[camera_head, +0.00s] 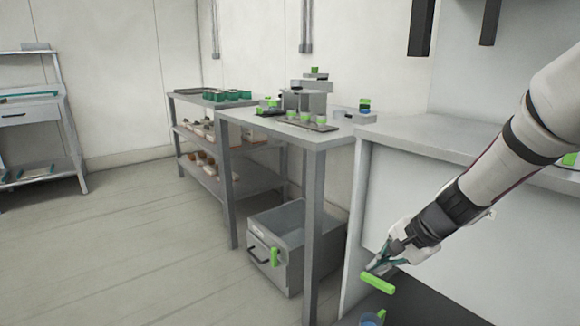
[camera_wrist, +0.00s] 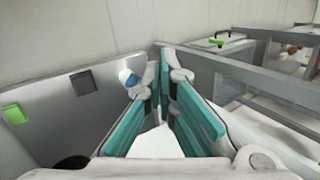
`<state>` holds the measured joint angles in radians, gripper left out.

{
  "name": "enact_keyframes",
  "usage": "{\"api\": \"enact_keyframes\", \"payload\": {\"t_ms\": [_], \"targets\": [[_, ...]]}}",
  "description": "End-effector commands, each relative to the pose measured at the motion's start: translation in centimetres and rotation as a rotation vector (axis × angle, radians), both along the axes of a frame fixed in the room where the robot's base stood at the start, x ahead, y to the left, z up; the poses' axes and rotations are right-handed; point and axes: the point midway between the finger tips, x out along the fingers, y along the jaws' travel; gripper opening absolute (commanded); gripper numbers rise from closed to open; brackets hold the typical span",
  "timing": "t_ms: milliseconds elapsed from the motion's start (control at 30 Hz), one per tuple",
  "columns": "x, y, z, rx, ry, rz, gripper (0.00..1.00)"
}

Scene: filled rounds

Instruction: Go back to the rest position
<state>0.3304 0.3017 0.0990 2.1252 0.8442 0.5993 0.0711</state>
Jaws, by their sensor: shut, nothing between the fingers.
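My gripper (camera_head: 385,266) hangs at the end of my arm at the right of the head view, in front of the white side of the counter. In the wrist view its teal finger pads (camera_wrist: 165,72) come together at the tips, with nothing seen between them. A bright green bar (camera_head: 378,284) shows just below the fingertips in the head view; I cannot tell whether they touch. My arm slants down from the upper right.
A grey counter (camera_head: 440,137) is beside my arm. A grey table (camera_head: 262,122) holds a tray (camera_head: 318,124) of green-topped items. Below it sits a grey bin (camera_head: 285,240). A shelf (camera_head: 40,110) stands at far left. The floor (camera_head: 120,240) at left is clear.

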Motion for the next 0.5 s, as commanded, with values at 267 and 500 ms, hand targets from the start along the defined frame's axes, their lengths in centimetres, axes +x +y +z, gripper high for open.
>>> {"api": "enact_keyframes", "payload": {"t_ms": [267, 500], "targets": [[-10.7, 5.0, 7.6, -0.116, -0.012, 0.361, 0.00], [-21.2, 6.0, 10.8, -0.251, 0.023, 0.619, 0.00]]}}
